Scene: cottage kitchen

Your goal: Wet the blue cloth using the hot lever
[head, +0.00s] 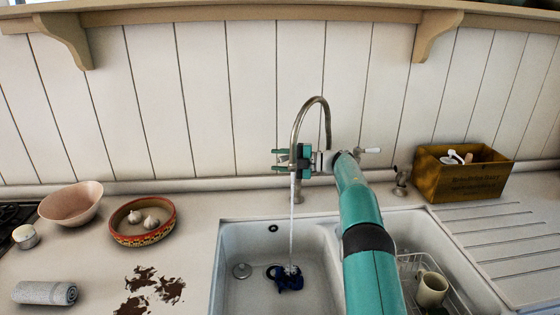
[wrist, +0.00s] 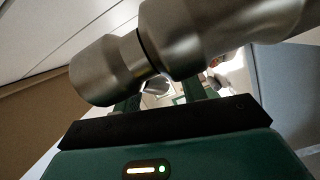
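The blue cloth (head: 289,279) lies crumpled in the left sink basin (head: 235,292). A thin stream of water (head: 292,225) falls onto it. The arched metal tap (head: 316,101) stands behind the sink. In the wrist view, thick metal tap parts (wrist: 160,60) cross close in front of the spread fingers.
The right basin holds a wire rack with a cream mug (head: 432,289). A wooden box (head: 462,174) stands at the back right. At left are a pink bowl (head: 71,203), a patterned dish (head: 143,237) with garlic, a rolled grey towel (head: 45,293) and brown stains (head: 137,278).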

